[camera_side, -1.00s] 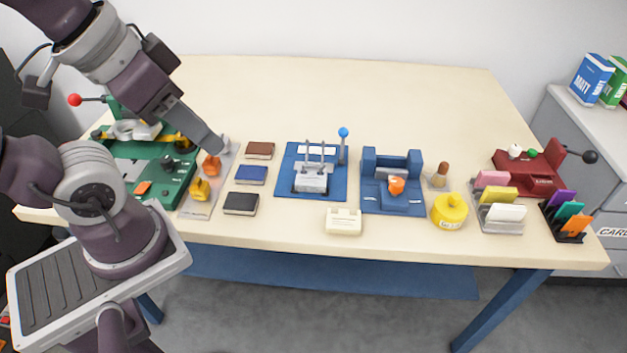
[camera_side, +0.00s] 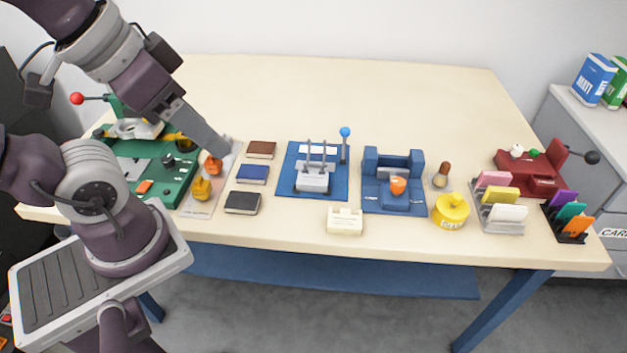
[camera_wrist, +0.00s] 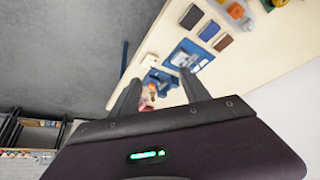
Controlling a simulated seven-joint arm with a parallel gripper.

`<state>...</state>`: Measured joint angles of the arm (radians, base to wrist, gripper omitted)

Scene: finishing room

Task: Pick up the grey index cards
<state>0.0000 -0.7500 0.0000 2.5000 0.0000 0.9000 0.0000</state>
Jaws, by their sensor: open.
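No cards that are plainly grey show in either view. A holder (camera_side: 500,227) at the right of the table, in the side view, holds pink (camera_side: 493,178), yellow (camera_side: 499,195) and white cards (camera_side: 508,213). The white ones stand in front and are the palest. My gripper (camera_side: 222,150) is far to the left of them, above the strip with orange and yellow pieces. In the wrist view my gripper (camera_wrist: 161,77) has its two fingers apart, with nothing held between them.
A darker rack (camera_side: 572,236) with purple, teal and orange cards stands right of the holder. A yellow glue pot (camera_side: 450,211) stands to its left. Blue fixtures (camera_side: 392,182), small books (camera_side: 242,202) and a cream box (camera_side: 345,221) lie between. The back of the table is clear.

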